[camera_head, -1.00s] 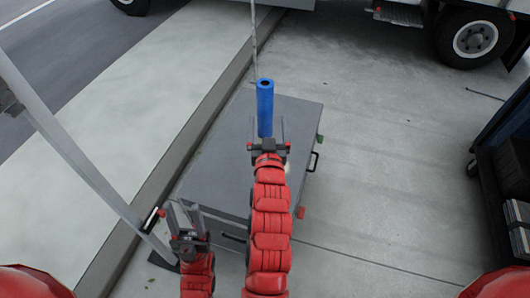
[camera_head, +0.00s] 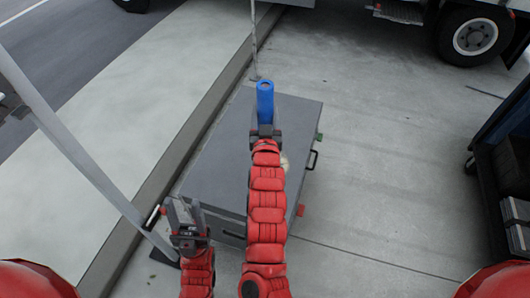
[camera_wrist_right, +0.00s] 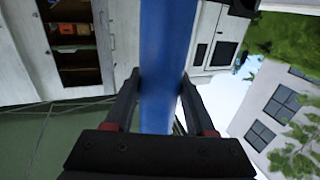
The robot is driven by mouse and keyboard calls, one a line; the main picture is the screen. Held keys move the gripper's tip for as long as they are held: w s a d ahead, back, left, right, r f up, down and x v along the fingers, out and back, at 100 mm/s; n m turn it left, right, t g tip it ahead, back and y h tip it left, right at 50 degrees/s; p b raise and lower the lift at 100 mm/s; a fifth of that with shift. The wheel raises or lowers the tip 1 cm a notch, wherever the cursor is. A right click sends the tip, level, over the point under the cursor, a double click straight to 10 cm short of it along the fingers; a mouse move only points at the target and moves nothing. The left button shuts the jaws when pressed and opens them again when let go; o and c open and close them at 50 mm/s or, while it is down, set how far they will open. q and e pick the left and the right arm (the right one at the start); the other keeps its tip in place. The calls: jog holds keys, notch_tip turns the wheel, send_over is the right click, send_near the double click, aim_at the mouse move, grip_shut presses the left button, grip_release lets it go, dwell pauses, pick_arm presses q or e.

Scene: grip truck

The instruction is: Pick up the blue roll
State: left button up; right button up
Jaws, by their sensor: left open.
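The blue roll (camera_head: 265,98) is an upright hollow cylinder at the grey case, in the middle of the head view. My right gripper (camera_head: 265,128) is at its lower part, with one finger on each side. In the right wrist view the blue roll (camera_wrist_right: 163,60) runs between the two fingers (camera_wrist_right: 160,88), which press close against its sides; the gripper is shut on it. The roll's lower end is hidden by the gripper. My left gripper (camera_head: 184,215) is open and empty, low and left of the case.
The grey case (camera_head: 215,160) stands on the pavement, with a black handle on its right side. A slanted grey pole (camera_head: 85,165) is on the left. A dark cart (camera_head: 505,165) is at the right edge. A truck wheel (camera_head: 474,38) shows at top right. Open pavement lies between.

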grip_shut()
jog(key=shift+r, duration=0.2)
